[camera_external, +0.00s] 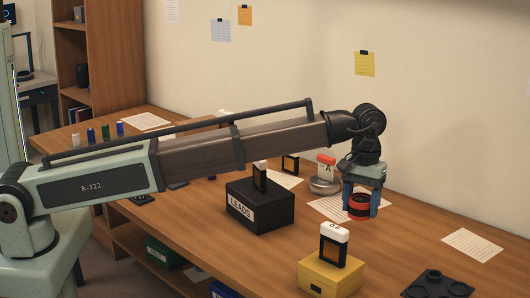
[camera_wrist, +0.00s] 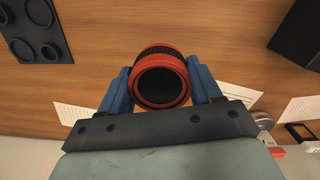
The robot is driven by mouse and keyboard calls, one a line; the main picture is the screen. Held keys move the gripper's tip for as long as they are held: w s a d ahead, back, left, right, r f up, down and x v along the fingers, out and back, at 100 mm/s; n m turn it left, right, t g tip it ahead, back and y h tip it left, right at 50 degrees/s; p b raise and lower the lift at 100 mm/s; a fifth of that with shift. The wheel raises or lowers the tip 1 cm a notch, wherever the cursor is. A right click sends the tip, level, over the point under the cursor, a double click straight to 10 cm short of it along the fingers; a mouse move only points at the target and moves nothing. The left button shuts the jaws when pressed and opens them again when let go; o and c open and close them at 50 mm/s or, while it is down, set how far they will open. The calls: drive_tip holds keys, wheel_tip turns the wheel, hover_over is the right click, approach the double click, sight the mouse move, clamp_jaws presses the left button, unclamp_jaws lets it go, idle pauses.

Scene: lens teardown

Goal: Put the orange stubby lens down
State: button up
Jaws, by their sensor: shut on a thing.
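The stubby lens (camera_external: 359,205) is short, red-orange and black. In the external view it sits between the blue fingers of my gripper (camera_external: 360,200), above the right part of the table. In the wrist view the lens (camera_wrist: 161,79) shows its dark round opening, and the two fingers of my gripper (camera_wrist: 161,88) press on it from both sides. The gripper is shut on it. The lens appears to be held above the wooden table (camera_external: 400,237); I cannot tell the exact gap under it.
A black box labelled LEADS (camera_external: 262,207) and a yellow box (camera_external: 331,276) stand left and in front. A dark plate with round holders (camera_external: 437,285) lies at the front right. A metal dish (camera_external: 323,186) stands behind. Bare wood lies right of the gripper.

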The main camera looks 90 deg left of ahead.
sight(357, 253)
drive_tip(key=shift+w+d+f, duration=0.1)
drive_tip(key=shift+d+f, duration=0.05)
drive_tip(key=shift+d, duration=0.15)
drive_tip(key=shift+f, duration=4.85)
drive_tip(key=shift+f, duration=0.15)
drive_tip(key=o, duration=1.2)
drive_tip(key=shift+c, duration=0.2)
drive_tip(key=r, duration=1.2)
drive_tip(key=shift+w+a+r, duration=0.15)
drive_tip(key=shift+a, duration=0.15)
